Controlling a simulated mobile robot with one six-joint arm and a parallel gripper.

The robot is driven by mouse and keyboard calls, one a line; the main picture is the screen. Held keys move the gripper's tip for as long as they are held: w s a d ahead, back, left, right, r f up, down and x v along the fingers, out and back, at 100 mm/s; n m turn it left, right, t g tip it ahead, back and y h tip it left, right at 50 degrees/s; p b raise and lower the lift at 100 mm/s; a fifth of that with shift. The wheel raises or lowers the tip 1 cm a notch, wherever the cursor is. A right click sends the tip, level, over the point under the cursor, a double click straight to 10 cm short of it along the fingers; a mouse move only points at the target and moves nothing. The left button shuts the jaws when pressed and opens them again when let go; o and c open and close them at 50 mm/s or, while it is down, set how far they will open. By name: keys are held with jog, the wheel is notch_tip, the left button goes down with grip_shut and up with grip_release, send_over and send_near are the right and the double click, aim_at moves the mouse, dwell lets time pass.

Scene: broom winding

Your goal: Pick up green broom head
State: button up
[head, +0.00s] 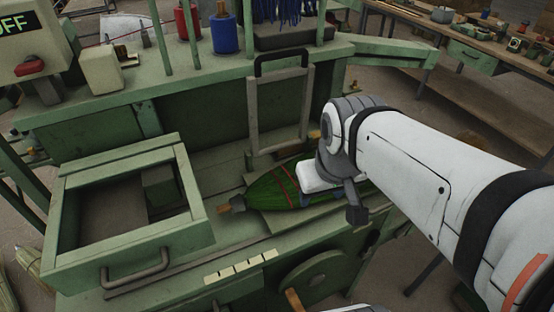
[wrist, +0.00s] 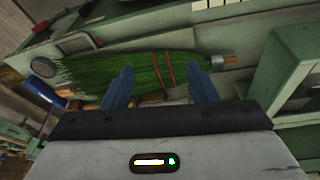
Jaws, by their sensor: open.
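The green broom head (head: 273,189) lies on the green machine's bench, with red bindings around it and a short wooden stub at its left end in the head view. My gripper hangs over its right part there, and my wrist hides some of the bristles. In the wrist view the broom head (wrist: 135,70) lies across the picture, its stub to the right. My gripper (wrist: 160,85) is open, its two blue fingers apart in front of the bristles and near the red bindings. I cannot tell whether the fingers touch it.
An open green drawer (head: 130,270) with a handle stands left of the broom head. A grey upright frame (head: 280,105) rises behind it. Red (head: 187,22) and blue (head: 223,32) spools stand on the upper shelf. A workbench (head: 480,60) with small items is at the back right.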

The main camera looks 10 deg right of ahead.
aim_at(249, 195)
jog(key=o, duration=0.6)
jog(key=w+a+f+n+g+b, duration=0.1)
jog(key=w+a+f+n+b, duration=0.4)
jog(key=w+f+n+b, duration=0.2)
jog(key=w+n+b, duration=0.2)
jog(key=w+n, duration=0.1)
jog(key=shift+w+a+n+g, duration=0.15)
jog(key=shift+w+n+g, duration=0.05)
jog(key=shift+n+g, duration=0.2)
jog(key=w+a+f+n+b, duration=0.2)
jog(key=n, duration=0.1)
jog(key=w+a+f+n+g+b, duration=0.1)
jog(key=w+a+f+n+b, duration=0.1)
jog(key=w+a+n, duration=0.1)
jog(key=w+a+f+n+b, duration=0.2)
jog(key=w+f+n+b, duration=0.1)
jog(key=n, duration=0.1)
jog(key=shift+w+a+f+n+g, duration=0.1)
jog(key=shift+w+a+n+g, duration=0.05)
jog(key=shift+a+n+g, duration=0.15)
jog(key=shift+w+a+f+n, duration=0.15)
jog(key=shift+f+n, duration=0.1)
jog(key=shift+n, duration=0.05)
jog(key=shift+f, duration=0.3)
jog(key=shift+a+f+b, duration=0.15)
jog(key=shift+f+b, duration=0.2)
jog(key=shift+f, duration=3.05)
